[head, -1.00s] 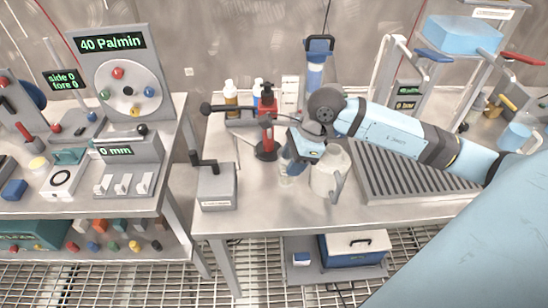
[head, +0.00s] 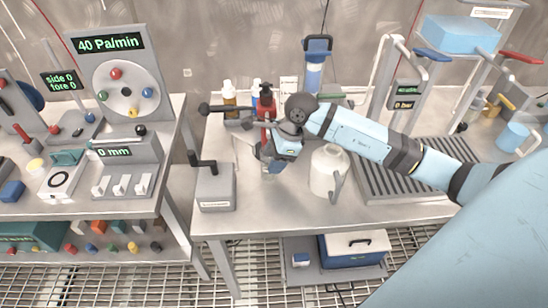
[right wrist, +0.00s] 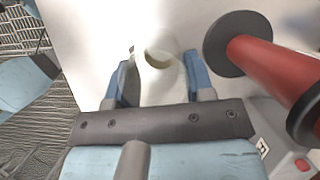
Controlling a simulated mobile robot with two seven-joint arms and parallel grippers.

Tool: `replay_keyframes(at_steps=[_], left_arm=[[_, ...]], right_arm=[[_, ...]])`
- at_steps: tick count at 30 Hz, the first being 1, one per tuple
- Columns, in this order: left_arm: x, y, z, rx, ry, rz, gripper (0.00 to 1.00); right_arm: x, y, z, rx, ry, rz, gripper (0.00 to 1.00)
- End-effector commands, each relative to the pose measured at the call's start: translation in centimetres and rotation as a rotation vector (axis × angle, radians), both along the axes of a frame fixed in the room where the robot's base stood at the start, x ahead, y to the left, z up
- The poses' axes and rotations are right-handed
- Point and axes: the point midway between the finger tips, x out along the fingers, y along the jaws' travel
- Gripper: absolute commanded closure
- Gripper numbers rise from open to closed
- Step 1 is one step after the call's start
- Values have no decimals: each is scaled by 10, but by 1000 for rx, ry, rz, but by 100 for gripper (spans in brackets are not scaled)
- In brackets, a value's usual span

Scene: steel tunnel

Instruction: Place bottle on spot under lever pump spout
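The bottle (head: 271,168) is small, clear and hard to make out below my right gripper (head: 274,160) in the head view. In the right wrist view, its round open mouth and pale body (right wrist: 159,60) lie between the two blue fingers of my right gripper (right wrist: 160,80). The red lever pump (head: 265,134) stands just behind the gripper, its lever reaching left to a black knob; its red column and dark flange (right wrist: 240,45) are close right of the fingers in the wrist view. The gripper hides the pump's lower part, and the spot cannot be made out. My left gripper is out of view.
A white jug (head: 327,170) stands close right of the gripper. A grey crank box (head: 214,187) is at the left. Small bottles (head: 229,93) and a blue cylinder (head: 315,72) stand behind. A ribbed drain plate (head: 385,188) lies right. The front table strip is bare.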

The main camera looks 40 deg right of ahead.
Motion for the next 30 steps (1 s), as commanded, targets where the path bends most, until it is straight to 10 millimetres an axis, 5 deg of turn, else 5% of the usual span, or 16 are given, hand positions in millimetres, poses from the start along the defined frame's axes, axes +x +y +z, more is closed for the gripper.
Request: replay_keyframes(at_steps=[2, 14, 30], left_arm=[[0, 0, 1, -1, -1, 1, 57], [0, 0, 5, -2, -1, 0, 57], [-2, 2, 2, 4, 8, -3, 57]], right_arm=[[0, 0, 0, 0, 0, 0, 33], [0, -2, 9, -1, -2, -1, 32], [-16, -38, 102, -1, -3, -1, 32]])
